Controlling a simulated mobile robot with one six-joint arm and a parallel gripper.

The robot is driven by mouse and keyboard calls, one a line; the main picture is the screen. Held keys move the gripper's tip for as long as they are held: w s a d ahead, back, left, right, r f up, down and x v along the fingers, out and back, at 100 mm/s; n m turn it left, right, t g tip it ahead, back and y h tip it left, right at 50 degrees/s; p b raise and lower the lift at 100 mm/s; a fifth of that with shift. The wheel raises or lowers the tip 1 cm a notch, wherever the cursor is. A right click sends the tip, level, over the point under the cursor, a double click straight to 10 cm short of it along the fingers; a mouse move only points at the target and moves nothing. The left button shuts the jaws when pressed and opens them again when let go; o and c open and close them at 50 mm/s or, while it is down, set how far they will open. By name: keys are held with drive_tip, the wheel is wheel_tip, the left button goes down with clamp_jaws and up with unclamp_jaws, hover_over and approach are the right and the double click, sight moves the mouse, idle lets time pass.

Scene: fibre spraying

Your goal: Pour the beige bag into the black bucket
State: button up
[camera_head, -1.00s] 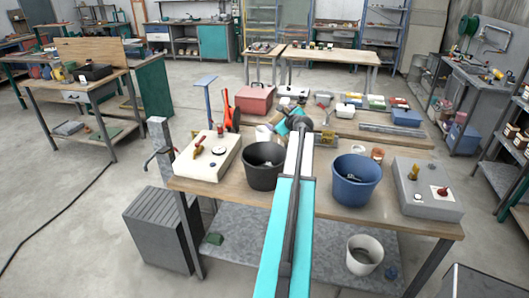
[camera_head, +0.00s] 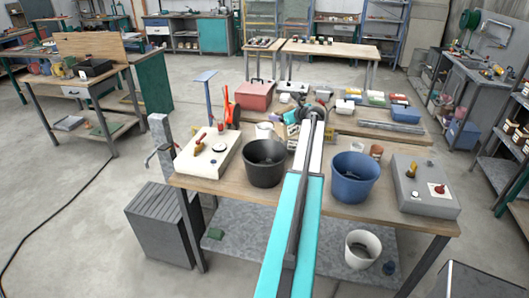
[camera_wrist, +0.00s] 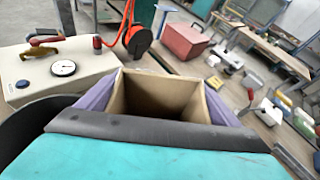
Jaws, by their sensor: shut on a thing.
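The black bucket (camera_head: 264,172) stands on the near workbench, left of my arm, with a small pale patch inside. Its dark rim and wall (camera_wrist: 28,130) show at the left edge of the wrist view. The beige bag (camera_wrist: 152,92) is open-topped and box-like in the middle of the wrist view, its inside in shadow. Purple pads flank it and my gripper (camera_wrist: 155,110) is shut on it. In the head view my gripper (camera_head: 294,124) is small and partly hidden behind my arm, beyond and right of the black bucket.
A white box with a gauge (camera_head: 208,153) stands left of the bucket. A blue bucket (camera_head: 354,178) and a grey control box (camera_head: 422,186) stand to the right. A red toolbox (camera_head: 255,95) and several small items lie behind. A white bucket (camera_head: 363,248) is on the lower shelf.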

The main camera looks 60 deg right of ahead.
drive_tip(key=shift+m+t+y, duration=0.3)
drive_tip(key=shift+m+y, duration=0.1)
drive_tip(key=shift+m, duration=0.2)
drive_tip(key=shift+s+a+f, duration=0.15)
drive_tip(key=shift+s+a, duration=0.2)
drive_tip(key=shift+s, duration=0.75)
drive_tip(key=shift+s+a+f, duration=0.1)
drive_tip(key=shift+s+a, duration=0.2)
drive_tip(key=shift+s, duration=0.85)
drive_tip(key=shift+s+a+f, duration=0.15)
drive_tip(key=shift+s+a, duration=0.2)
drive_tip(key=shift+s, duration=0.75)
